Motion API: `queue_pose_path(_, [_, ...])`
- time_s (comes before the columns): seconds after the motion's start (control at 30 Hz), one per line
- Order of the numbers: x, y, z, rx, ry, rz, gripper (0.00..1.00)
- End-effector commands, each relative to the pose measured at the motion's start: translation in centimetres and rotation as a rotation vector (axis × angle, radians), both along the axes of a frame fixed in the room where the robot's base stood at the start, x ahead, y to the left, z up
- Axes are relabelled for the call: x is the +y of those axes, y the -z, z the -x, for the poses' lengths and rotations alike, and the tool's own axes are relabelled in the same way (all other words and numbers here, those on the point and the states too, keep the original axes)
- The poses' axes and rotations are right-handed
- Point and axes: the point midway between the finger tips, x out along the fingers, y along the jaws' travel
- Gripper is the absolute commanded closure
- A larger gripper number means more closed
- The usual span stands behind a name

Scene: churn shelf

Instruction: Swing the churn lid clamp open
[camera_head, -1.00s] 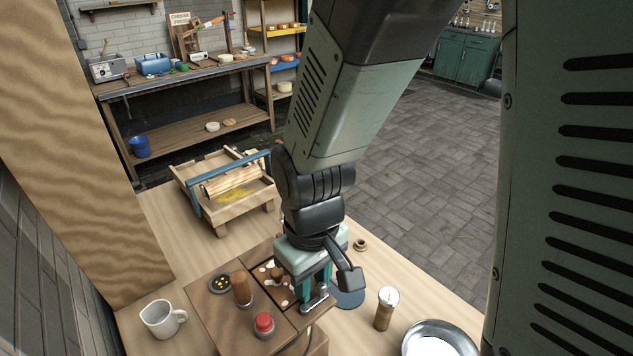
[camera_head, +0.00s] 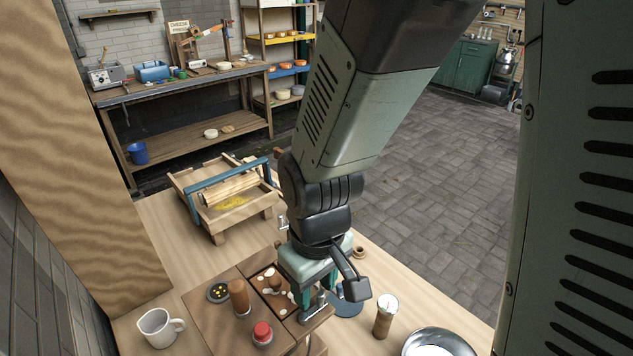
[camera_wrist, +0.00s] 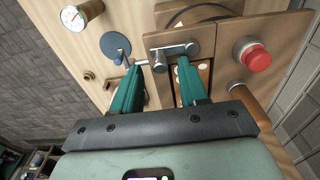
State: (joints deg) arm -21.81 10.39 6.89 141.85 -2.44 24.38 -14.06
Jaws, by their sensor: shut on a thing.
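The wooden churn top (camera_head: 207,316) stands at the front of the bench, with a brown upright grip (camera_head: 239,297) and a red knob (camera_head: 262,333); the knob also shows in the wrist view (camera_wrist: 257,58). The metal lid clamp (camera_head: 313,309) is at the churn's right edge, partly hidden by my fingers. In the wrist view the clamp's metal bar (camera_wrist: 172,53) lies across a flat plate between my green fingertips. My gripper (camera_head: 312,292) points down and is shut on the clamp; its fingertips show closer in the wrist view (camera_wrist: 162,74). The exact finger contact is partly hidden.
A white-dialed gauge (camera_head: 384,315) and a steel bowl (camera_head: 440,340) stand right of the churn. A white mug (camera_head: 158,328) is at left. A wooden tray with a blue handle (camera_head: 225,190) stands behind. Bare bench lies between the tray and churn.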

Motion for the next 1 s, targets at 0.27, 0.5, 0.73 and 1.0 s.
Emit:
queue_pose_path(0.27, [-1.6,0.5,1.8,0.061,-0.004,0.042,0.68])
queue_pose_path(0.5, [-1.4,-1.3,1.7,0.054,-0.004,0.037,0.68])
queue_pose_path(0.73, [-1.2,-3.2,1.6,0.051,-0.003,0.034,0.68])
queue_pose_path(1.0, [-1.1,-5.4,1.5,0.049,-0.004,0.033,0.68])
